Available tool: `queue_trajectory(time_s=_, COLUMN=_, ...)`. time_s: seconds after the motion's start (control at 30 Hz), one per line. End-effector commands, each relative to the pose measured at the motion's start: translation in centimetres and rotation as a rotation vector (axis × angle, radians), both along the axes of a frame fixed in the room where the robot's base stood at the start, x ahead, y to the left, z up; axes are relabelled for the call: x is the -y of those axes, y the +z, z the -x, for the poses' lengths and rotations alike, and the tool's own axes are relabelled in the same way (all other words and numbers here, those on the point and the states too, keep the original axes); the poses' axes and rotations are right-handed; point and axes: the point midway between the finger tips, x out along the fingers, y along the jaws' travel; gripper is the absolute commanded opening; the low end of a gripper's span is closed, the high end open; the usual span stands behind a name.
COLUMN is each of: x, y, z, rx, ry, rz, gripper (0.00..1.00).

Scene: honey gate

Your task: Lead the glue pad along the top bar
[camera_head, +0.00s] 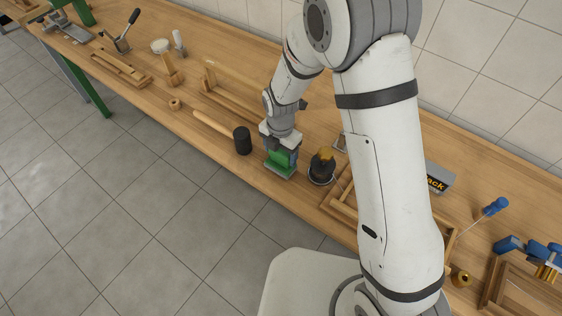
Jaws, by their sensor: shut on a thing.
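My gripper (281,147) is shut on a green block with a paler, flat underside, which looks like the glue pad (279,167). The pad is upright near the front edge of the workbench; I cannot tell whether it touches the bench. A wooden frame (335,208) lies on the bench to the right, partly hidden behind my arm. Another slim wooden frame (228,97) is to the left behind the gripper. I cannot tell which piece is the top bar. A dark pot (322,170) with an amber top stands just right of the pad.
A mallet with a black head (242,141) lies close left of the gripper. A lettered box (440,177), a blue-handled screwdriver (496,207) and blue clamps (530,247) are at right. The tiled wall runs behind the bench (135,98).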

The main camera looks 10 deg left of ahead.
Motion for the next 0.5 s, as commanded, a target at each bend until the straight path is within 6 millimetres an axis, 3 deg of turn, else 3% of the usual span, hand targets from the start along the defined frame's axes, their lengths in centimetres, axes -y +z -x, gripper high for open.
queue_trajectory(time_s=0.5, x=0.0, y=4.5, z=0.0, rx=0.001, ry=0.0, rz=-0.001, gripper=0.39)
